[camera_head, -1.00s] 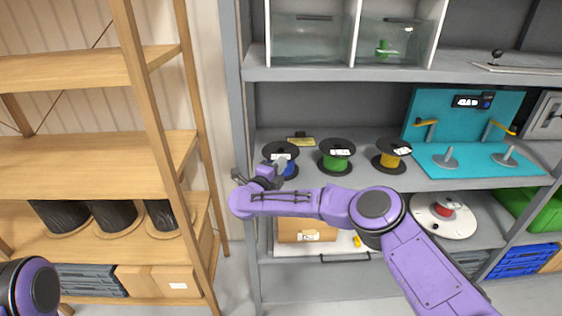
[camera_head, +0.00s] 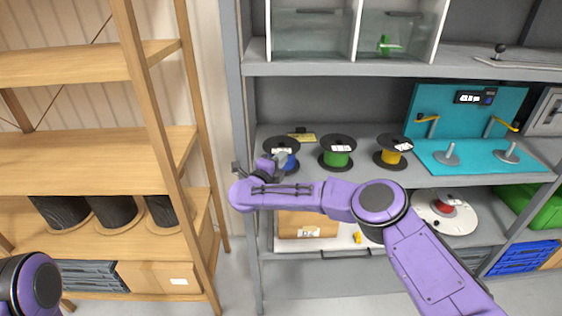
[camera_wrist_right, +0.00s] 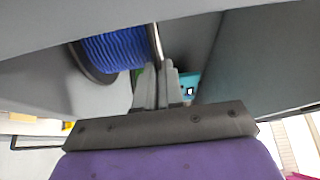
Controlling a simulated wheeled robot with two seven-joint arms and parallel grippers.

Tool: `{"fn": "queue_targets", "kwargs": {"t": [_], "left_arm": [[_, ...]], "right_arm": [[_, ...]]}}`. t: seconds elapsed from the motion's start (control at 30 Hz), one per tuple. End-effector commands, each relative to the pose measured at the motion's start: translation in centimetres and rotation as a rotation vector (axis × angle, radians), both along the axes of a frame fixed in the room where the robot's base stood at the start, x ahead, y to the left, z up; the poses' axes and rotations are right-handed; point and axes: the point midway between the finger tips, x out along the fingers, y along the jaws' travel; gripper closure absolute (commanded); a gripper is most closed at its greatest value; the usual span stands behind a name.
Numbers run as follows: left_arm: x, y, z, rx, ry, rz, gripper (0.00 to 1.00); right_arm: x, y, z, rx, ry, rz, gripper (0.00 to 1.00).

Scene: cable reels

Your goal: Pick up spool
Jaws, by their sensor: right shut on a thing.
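The blue spool (camera_head: 291,163) has black flanges and a white label and stands at the left end of the grey middle shelf. My right gripper (camera_head: 278,160) is at its front left. In the right wrist view, the blue winding (camera_wrist_right: 113,50) shows at the upper left, and my right gripper's fingers (camera_wrist_right: 158,78) are close together at the edge of a flange. The gripper is shut on the blue spool; the exact contact is partly hidden. The spool looks upright. Part of my left arm shows at the lower left; its gripper is out of view.
A green spool (camera_head: 338,160) and a yellow spool (camera_head: 391,158) stand to the right on the same shelf. A yellow tag (camera_head: 301,137) lies behind. A teal fixture (camera_head: 470,155) is further right. A grey upright (camera_head: 233,110) borders the left side, with another shelf above.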

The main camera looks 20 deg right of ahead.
Motion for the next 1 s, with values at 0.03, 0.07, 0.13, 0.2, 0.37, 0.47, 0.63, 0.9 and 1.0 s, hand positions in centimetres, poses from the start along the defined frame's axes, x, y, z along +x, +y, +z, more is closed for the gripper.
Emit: {"fn": "queue_targets", "kwargs": {"t": [0.03,0.07,0.13,0.2,0.37,0.47,0.63,0.9,1.0], "left_arm": [[0.0,0.0,-0.7,0.0,0.0,0.0,0.07],[0.0,0.0,-1.0,0.0,0.0,0.0,0.07],[0.0,0.0,-2.0,0.0,0.0,0.0,0.07],[0.0,0.0,-2.1,0.0,0.0,0.0,0.07],[0.0,0.0,-3.7,0.0,0.0,0.0,0.07],[0.0,0.0,-4.8,0.0,0.0,0.0,0.07],[0.0,0.0,-6.2,0.0,0.0,0.0,0.07],[0.0,0.0,-6.9,0.0,0.0,0.0,0.07],[0.0,0.0,-6.9,0.0,0.0,0.0,0.07]], "right_arm": [[0.1,0.0,0.6,-0.001,-0.009,0.001,1.0],[0.1,0.0,0.9,-0.001,-0.009,0.001,1.0],[0.1,0.0,2.0,-0.001,-0.012,0.002,1.0],[-0.6,0.0,3.6,-0.001,-0.012,0.004,1.0],[-3.9,-0.1,7.2,0.0,-0.016,0.004,1.0],[-6.5,-0.2,9.0,-0.001,-0.012,0.004,1.0],[-10.8,-0.3,10.9,-0.001,-0.011,0.003,1.0],[-13.8,-0.4,12.4,0.0,-0.007,0.0,1.0],[-14.0,-0.4,12.5,0.0,-0.006,0.001,1.0]]}}
